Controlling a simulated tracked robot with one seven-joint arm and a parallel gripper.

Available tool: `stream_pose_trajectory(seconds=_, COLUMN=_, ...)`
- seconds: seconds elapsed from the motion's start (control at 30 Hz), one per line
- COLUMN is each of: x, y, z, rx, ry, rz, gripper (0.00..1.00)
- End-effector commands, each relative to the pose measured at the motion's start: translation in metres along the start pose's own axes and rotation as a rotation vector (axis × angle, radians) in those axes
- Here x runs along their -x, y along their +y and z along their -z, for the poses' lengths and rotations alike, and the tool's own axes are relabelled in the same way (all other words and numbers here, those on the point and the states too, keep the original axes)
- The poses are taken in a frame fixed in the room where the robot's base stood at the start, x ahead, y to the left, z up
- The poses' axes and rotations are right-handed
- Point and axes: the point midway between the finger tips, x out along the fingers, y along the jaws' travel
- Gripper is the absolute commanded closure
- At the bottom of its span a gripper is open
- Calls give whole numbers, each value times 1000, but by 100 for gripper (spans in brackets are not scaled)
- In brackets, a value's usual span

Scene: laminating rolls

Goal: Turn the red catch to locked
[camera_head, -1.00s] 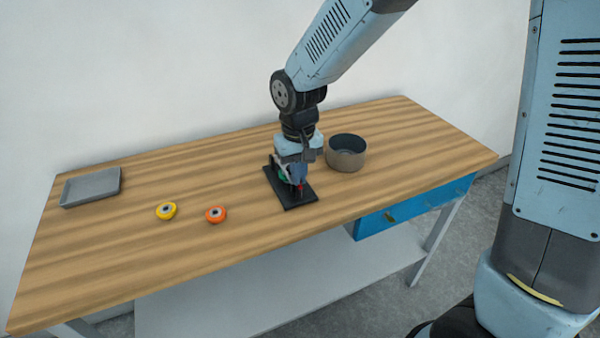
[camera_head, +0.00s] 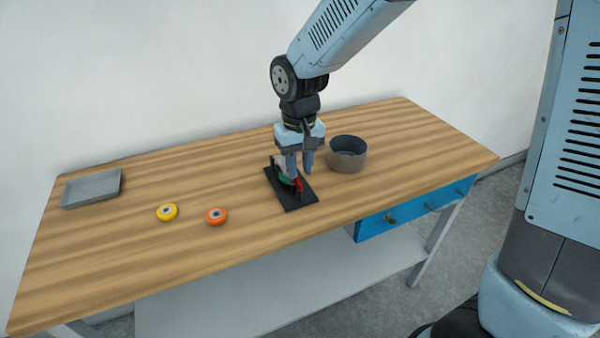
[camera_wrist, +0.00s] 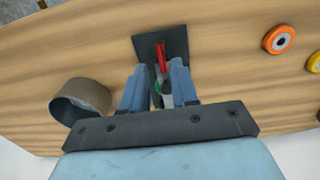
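The red catch (camera_head: 299,184) sits on a black base plate (camera_head: 301,204) near the middle of the table. A green part (camera_head: 285,179) is beside it on the same plate. In the wrist view the red catch (camera_wrist: 162,58) lies lengthwise along the plate (camera_wrist: 177,42), with the green part partly hidden between my fingers. My gripper (camera_head: 300,170) points down just above the plate, fingers apart. In the wrist view my gripper (camera_wrist: 158,85) is open, and nothing is visibly pinched in it. Any lock marking is too small to see.
A grey round pot (camera_head: 347,155) stands close to the right of my gripper. An orange roll (camera_head: 216,216) and a yellow roll (camera_head: 167,212) lie to the left. A grey tray (camera_head: 92,189) is at the far left. A blue drawer (camera_head: 415,208) is under the table's right side.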

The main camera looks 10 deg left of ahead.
Motion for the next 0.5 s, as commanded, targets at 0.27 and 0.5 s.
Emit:
stream_pose_trajectory(seconds=0.27, x=57, y=1, z=2, rx=-3, ry=6, rz=1, gripper=71)
stream_pose_trajectory(seconds=0.5, x=94, y=1, z=2, rx=-2, ry=4, rz=1, gripper=71)
